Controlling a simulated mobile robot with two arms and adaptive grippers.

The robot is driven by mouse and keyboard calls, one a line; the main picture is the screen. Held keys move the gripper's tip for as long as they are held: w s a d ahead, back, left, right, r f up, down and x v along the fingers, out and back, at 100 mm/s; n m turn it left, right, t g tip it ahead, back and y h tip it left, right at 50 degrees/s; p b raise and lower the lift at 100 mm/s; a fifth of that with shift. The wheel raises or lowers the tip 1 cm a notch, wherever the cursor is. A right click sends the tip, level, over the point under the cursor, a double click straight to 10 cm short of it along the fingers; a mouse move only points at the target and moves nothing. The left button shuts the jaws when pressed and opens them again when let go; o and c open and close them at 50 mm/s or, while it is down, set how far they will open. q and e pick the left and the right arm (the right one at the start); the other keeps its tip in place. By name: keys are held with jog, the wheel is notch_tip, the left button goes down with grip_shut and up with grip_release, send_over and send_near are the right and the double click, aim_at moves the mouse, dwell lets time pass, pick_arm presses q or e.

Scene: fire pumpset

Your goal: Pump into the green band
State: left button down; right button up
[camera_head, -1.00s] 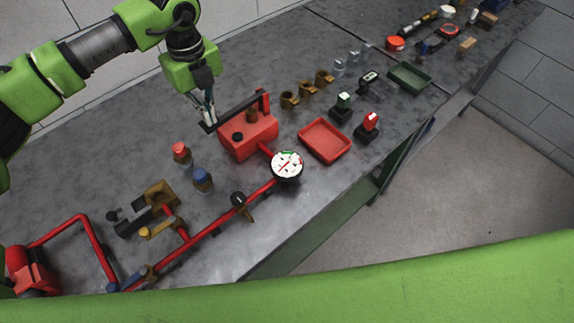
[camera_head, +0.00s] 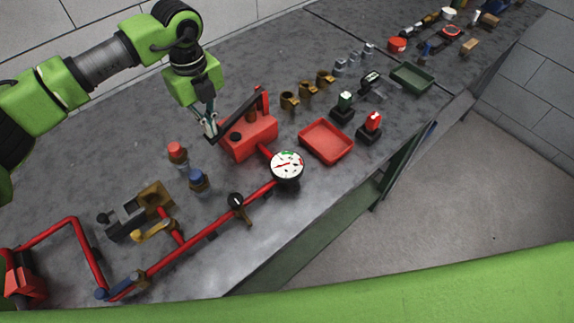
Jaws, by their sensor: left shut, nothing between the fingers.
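The red hand pump (camera_head: 250,140) sits on the grey bench near the middle of the head view. Its dark lever (camera_head: 238,118) slopes from the upper right down to the left. My left gripper (camera_head: 210,130) is shut with nothing in it, its fingertips at the lever's low left end. I cannot tell whether they touch it. The round white gauge (camera_head: 287,166) stands on the red pipe in front of the pump. It has a small green band near the top of the dial and a red needle that appears to point left. My right gripper is not in view.
A red tray (camera_head: 326,141) lies right of the pump. Red-capped (camera_head: 177,153) and blue-capped (camera_head: 198,181) bottles stand left of it. A small valve (camera_head: 238,201) sits on the red pipe (camera_head: 200,238). Brass fittings (camera_head: 307,89) and a green tray (camera_head: 411,79) lie farther back.

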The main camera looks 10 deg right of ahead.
pick_arm(q)
jog(key=shift+r+p, duration=1.4)
jog(key=shift+r, duration=1.45)
jog(key=shift+f, duration=0.15)
jog(key=shift+f+b, duration=2.25)
jog(key=shift+f, duration=0.6)
jog(key=shift+r, duration=0.1)
jog(key=shift+r+p, duration=1.5)
jog(key=shift+r, duration=1.35)
